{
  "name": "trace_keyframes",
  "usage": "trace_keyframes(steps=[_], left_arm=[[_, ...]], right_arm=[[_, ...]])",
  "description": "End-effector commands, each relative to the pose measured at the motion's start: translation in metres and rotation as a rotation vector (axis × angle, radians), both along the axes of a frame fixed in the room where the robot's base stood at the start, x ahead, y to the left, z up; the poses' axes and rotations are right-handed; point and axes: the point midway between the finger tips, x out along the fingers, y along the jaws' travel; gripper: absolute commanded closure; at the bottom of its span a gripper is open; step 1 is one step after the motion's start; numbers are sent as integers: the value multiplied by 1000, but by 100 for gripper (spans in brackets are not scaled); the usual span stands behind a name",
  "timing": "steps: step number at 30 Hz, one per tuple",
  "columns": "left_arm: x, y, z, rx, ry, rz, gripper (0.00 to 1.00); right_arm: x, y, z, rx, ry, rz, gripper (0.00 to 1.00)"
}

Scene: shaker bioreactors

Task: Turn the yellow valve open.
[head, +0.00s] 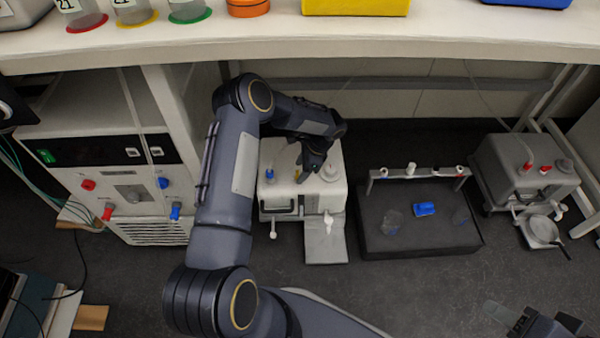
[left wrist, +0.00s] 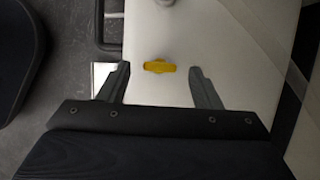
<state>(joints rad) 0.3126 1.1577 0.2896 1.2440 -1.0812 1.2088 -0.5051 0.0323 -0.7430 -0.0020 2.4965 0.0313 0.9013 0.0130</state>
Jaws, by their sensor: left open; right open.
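The yellow valve (left wrist: 159,67) shows in the left wrist view as a small handle lying crosswise on the white top of a box-shaped unit (head: 275,197). My left gripper (head: 309,172) is over that unit in the head view, where it largely hides the valve. In the left wrist view the fingers of my left gripper (left wrist: 159,82) are open, one on each side of the valve, with a gap on both sides. Whether the fingertips are level with the valve is hard to tell. My right gripper (head: 537,319) is open and empty at the lower right of the head view.
A blue valve (head: 269,174) stands left of my gripper on the same unit. A dark platform (head: 430,238) with a tube rack is to the right, and another unit (head: 500,165) beyond it. A bench shelf (head: 300,38) overhangs the back. A control cabinet (head: 90,140) stands left.

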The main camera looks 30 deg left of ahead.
Motion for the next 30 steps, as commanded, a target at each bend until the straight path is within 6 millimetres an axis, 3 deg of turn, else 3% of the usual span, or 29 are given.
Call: trace_keyframes(steps=[4, 14, 24, 30], left_arm=[[-3, 4, -14, 0, 0, 0, 42], [-3, 6, -16, 0, -1, 0, 43], [-3, 6, -16, 0, -1, 0, 86], [-3, 6, -16, 1, -1, 14, 86]], right_arm=[[0, 0, -6, 0, 0, 0, 52], [0, 0, -6, 0, 0, 0, 52], [0, 0, -6, 0, 0, 0, 52], [0, 0, -6, 0, 0, 0, 52]])
